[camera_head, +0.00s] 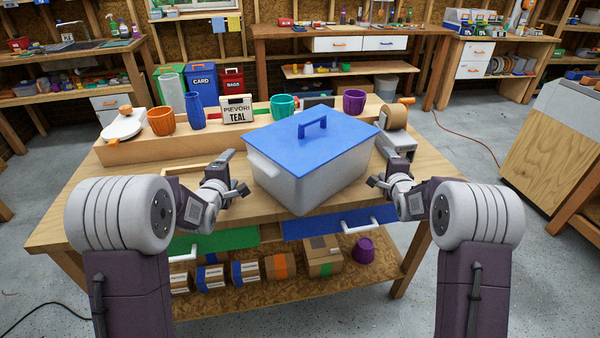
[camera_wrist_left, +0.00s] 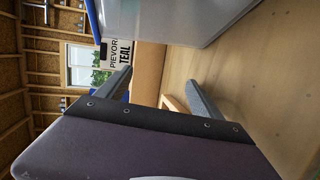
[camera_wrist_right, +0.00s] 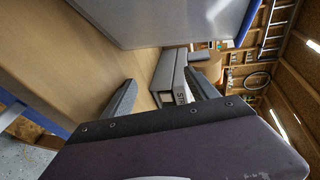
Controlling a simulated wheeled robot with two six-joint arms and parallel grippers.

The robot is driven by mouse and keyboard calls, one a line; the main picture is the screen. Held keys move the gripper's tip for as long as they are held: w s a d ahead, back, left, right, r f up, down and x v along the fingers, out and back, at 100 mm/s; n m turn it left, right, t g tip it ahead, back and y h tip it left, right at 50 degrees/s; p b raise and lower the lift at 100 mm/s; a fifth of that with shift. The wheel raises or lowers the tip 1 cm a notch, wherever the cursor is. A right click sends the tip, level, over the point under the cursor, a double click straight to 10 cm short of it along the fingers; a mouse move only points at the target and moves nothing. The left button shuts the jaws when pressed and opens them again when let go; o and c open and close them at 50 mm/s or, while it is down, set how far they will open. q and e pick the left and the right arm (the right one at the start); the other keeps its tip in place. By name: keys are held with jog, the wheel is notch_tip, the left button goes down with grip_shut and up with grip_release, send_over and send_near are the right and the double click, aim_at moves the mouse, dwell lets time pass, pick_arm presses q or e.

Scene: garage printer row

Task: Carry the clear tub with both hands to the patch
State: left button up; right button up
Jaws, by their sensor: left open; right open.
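The clear tub (camera_head: 305,178), cloudy white with a blue lid and a blue top handle, stands on the wooden workbench (camera_head: 120,205), turned at an angle. Its wall also shows in the left wrist view (camera_wrist_left: 190,18) and the right wrist view (camera_wrist_right: 165,20). My left gripper (camera_head: 236,173) is open and empty, just left of the tub. My right gripper (camera_head: 376,168) is open and empty, just right of it. Neither visibly grips the tub. I cannot make out a marked patch; the tub hides part of the bench top.
A raised ledge behind the tub holds an orange pot (camera_head: 161,121), a teal pot (camera_head: 283,107), a purple pot (camera_head: 354,103) and a PIEVORI TEAL box (camera_head: 237,109). A grey device with a brown roll (camera_head: 394,117) stands at the right. Bare bench lies at the front left.

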pick_arm(q)
jog(key=shift+s+r, duration=0.2)
jog(key=shift+s, duration=0.45)
pick_arm(e)
jog(key=shift+s+f, duration=0.1)
jog(key=shift+f, duration=0.2)
pick_arm(q)
jog(key=shift+w, duration=0.1)
pick_arm(e)
jog(key=v, duration=0.8)
jog(key=shift+r, duration=0.25)
